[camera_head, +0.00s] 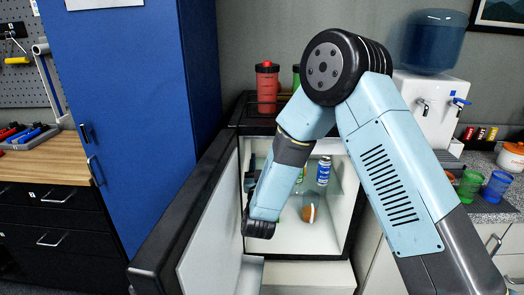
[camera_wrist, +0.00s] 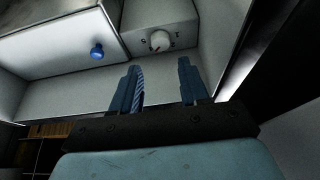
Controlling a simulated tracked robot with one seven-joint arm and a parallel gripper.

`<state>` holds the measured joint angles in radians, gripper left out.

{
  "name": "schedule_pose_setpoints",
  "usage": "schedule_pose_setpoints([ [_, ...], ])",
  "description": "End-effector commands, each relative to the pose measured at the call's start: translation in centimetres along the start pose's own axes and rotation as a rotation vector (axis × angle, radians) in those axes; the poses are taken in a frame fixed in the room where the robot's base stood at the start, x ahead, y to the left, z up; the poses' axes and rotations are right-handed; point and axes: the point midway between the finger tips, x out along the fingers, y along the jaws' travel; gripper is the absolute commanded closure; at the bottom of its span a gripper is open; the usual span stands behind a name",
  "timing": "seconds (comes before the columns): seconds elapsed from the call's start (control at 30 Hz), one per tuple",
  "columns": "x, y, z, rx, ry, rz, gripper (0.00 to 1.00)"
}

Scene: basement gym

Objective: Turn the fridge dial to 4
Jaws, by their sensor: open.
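The fridge (camera_head: 285,235) stands open in the head view, its door (camera_head: 205,235) swung out to the left. In the wrist view, the fridge dial (camera_wrist: 160,40) is a small round whitish knob on a grey box, with small dark marks around it. The marks are too small to read, so I cannot tell its setting. My gripper (camera_wrist: 158,80) is open and empty, with its two blue fingers apart below the dial in the picture and not touching it. In the head view my arm reaches into the fridge opening; the fingers and dial cannot be made out there.
A blue knob (camera_wrist: 97,52) sits on a white panel left of the dial. A blue-and-white can (camera_head: 323,170) and an orange-and-white round thing (camera_head: 309,213) are inside the fridge. A red bottle (camera_head: 267,88) stands on top. A blue locker (camera_head: 130,100) is at left.

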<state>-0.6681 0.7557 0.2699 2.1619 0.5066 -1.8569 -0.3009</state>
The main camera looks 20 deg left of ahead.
Motion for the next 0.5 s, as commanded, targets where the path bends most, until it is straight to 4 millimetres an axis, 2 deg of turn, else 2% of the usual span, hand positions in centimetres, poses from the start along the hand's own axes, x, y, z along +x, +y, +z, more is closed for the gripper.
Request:
schedule_pose_setpoints([
  [0.1,-2.0,0.0,0.0,-0.001,-0.001,-0.001,0.55],
  [0.2,-3.1,0.0,0.0,0.0,0.0,-0.001,0.55],
  [0.5,-4.3,0.0,0.0,0.0,0.001,0.001,0.55],
])
